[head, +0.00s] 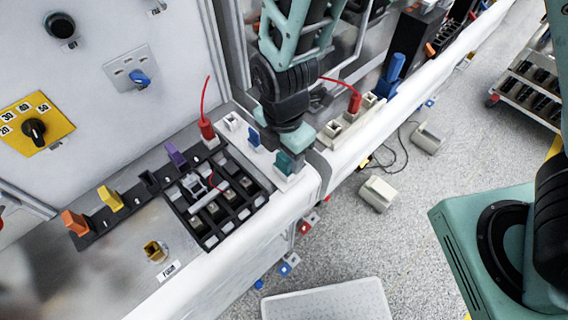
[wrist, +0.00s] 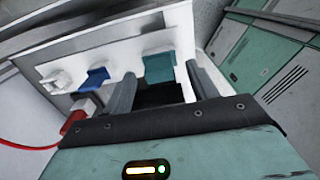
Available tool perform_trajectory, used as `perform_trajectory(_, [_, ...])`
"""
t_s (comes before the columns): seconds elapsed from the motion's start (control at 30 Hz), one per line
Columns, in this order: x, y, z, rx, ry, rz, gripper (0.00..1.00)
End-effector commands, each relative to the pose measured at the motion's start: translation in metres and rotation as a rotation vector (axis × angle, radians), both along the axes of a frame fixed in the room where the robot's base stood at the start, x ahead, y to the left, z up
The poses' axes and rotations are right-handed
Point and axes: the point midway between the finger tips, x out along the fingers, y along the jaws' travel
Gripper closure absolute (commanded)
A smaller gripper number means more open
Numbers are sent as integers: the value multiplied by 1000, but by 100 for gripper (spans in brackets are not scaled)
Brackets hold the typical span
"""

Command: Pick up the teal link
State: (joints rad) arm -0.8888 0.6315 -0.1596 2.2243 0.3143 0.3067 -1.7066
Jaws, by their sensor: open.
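The teal link (head: 284,163) sits upright in a white socket at the front end of the bench-top row in the head view. In the wrist view the teal link (wrist: 159,67) shows ahead, between the two fingertips. My gripper (wrist: 162,78) is open, with one finger to each side of the link's outline and nothing held. In the head view my gripper (head: 291,143) hangs just above and partly in front of the link. I cannot tell whether a finger touches it.
A blue link (head: 254,138) and a red plug (head: 206,129) with a red lead stand in the same row. The black compartment tray (head: 237,222) lies close on the left. Yellow, orange and purple pieces stand farther left.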

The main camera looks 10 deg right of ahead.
Motion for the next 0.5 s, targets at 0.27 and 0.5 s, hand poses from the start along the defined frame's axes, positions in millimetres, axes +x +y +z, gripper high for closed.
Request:
perform_trajectory(0.27, [0,0,-22,0,0,0,42])
perform_trajectory(0.5, [0,0,-22,1,0,0,50])
